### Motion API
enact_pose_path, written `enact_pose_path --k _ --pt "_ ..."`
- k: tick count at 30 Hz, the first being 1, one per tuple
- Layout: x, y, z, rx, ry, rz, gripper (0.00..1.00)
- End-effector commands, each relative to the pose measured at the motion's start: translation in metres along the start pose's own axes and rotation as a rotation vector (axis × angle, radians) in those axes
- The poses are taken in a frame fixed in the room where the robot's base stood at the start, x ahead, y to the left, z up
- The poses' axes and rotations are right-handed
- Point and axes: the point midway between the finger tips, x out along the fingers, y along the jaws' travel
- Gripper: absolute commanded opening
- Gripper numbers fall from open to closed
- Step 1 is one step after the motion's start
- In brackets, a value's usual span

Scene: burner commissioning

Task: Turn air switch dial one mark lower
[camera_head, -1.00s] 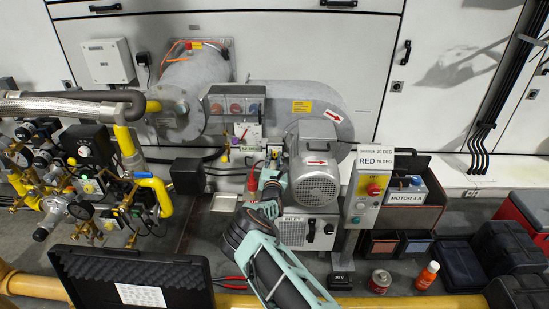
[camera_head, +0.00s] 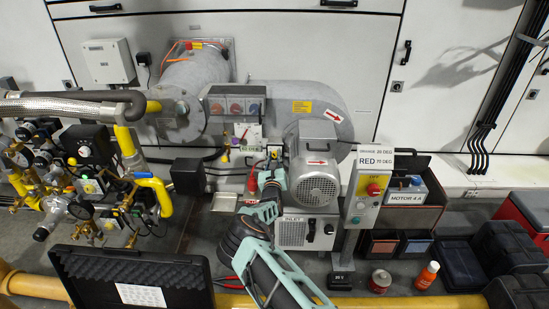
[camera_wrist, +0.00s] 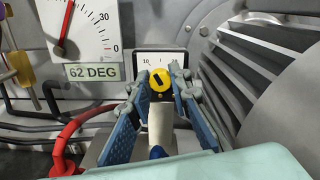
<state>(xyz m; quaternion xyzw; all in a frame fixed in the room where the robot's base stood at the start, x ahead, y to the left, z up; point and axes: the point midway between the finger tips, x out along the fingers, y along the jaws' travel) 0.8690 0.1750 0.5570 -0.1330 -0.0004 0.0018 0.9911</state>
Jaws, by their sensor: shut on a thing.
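The air switch dial is a round yellow knob (camera_wrist: 160,80) with a dark slot. It sits on a small white scale plate (camera_wrist: 147,60) with a dark frame, in the middle of the wrist view. The slot is tilted, and the scale numbers are partly hidden and hard to read. My gripper (camera_wrist: 160,88) has its blue fingers on the left and right sides of the knob, shut on it. In the head view my gripper (camera_head: 271,178) is beside the grey motor, and the dial is small there.
A grey finned motor (camera_wrist: 265,70) stands close on the right of the gripper. A gauge labelled 62 DEG (camera_wrist: 90,72) and a red cable (camera_wrist: 75,130) are close on the left. An open black case (camera_head: 130,280) and a control post (camera_head: 366,195) stand nearby.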

Motion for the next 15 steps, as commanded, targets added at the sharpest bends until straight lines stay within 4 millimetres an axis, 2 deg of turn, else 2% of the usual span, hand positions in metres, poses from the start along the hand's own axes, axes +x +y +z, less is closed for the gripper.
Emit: enact_pose_path --k 15 --pt "0.0 -0.0004 -0.0005 -0.033 0.001 0.0 0.0"
